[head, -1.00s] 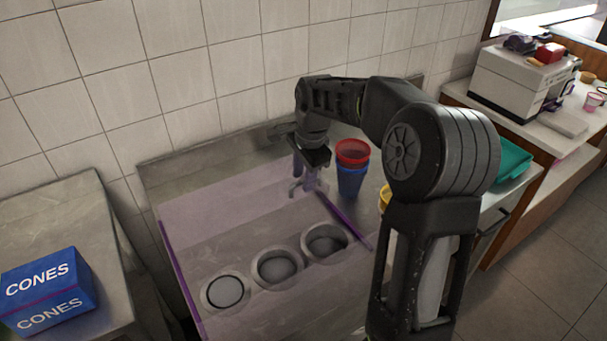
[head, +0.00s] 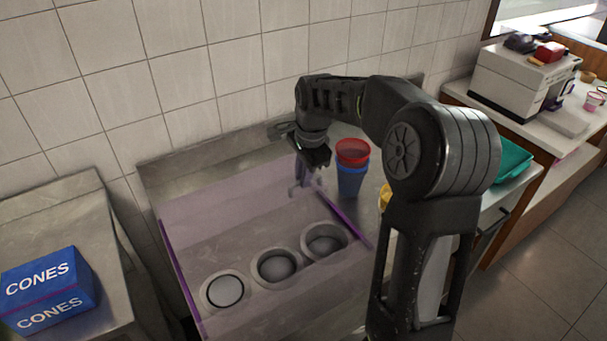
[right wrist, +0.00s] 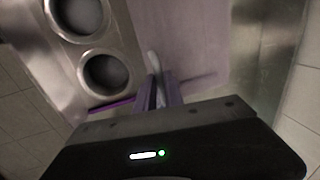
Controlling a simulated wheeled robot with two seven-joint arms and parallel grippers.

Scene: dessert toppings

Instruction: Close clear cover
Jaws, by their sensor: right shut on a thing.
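The clear cover (head: 225,205) is a purple-tinted see-through sheet with darker purple side edges, over the steel topping station in the head view. It also shows in the right wrist view (right wrist: 190,45). Three round wells (head: 277,266) show through or beneath it. My right gripper (head: 303,186) points down at the cover's far right part, near the upper end of the right purple edge. Its fingers (right wrist: 160,92) are shut on the cover, with a pale strip between them in the wrist view; the exact contact is hard to see. My left gripper is not in view.
Stacked red and blue cups (head: 352,168) stand close to the right of my right gripper. A yellow item (head: 385,197) is partly hidden by my arm. A blue CONES box (head: 47,290) is on the left counter. A tiled wall (head: 180,75) runs behind.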

